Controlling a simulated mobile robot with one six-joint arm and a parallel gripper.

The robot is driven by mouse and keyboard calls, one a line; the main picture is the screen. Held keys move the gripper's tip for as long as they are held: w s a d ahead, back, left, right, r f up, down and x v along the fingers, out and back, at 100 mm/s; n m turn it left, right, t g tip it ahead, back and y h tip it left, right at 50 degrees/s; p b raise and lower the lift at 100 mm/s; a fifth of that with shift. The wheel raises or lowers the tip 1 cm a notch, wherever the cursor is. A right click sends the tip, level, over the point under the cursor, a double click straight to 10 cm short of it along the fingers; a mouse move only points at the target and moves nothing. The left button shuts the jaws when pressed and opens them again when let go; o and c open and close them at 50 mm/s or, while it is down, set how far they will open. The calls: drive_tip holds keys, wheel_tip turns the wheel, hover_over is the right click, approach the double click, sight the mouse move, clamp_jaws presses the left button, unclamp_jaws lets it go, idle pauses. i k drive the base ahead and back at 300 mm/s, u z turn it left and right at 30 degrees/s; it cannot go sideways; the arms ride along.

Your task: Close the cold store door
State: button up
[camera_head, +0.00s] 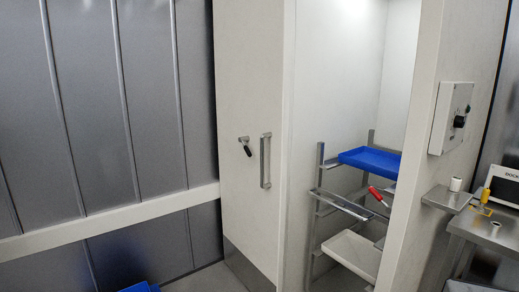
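The cold store door (243,75) is a tall white panel with a grey kick plate at its foot. It stands open at the left of the lit doorway. It carries a vertical metal bar handle (265,160) and, left of that, a small lever with a black grip (246,147). The cold store interior (345,70) is white and bright, seen through the opening right of the door. The white door frame (425,130) stands at the right of the opening. My gripper is not in view.
Inside stands a metal rack with a blue tray (372,160), a red-handled item (377,195) and a white slab (352,252). A control box (451,118) and small shelf (447,199) project at right beside a metal bench. A blue object (140,287) lies at bottom left.

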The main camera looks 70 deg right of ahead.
sight(252, 45)
drive_tip(key=z, duration=0.65)
drive_tip(key=i, duration=1.25)
drive_tip(key=u, duration=0.15)
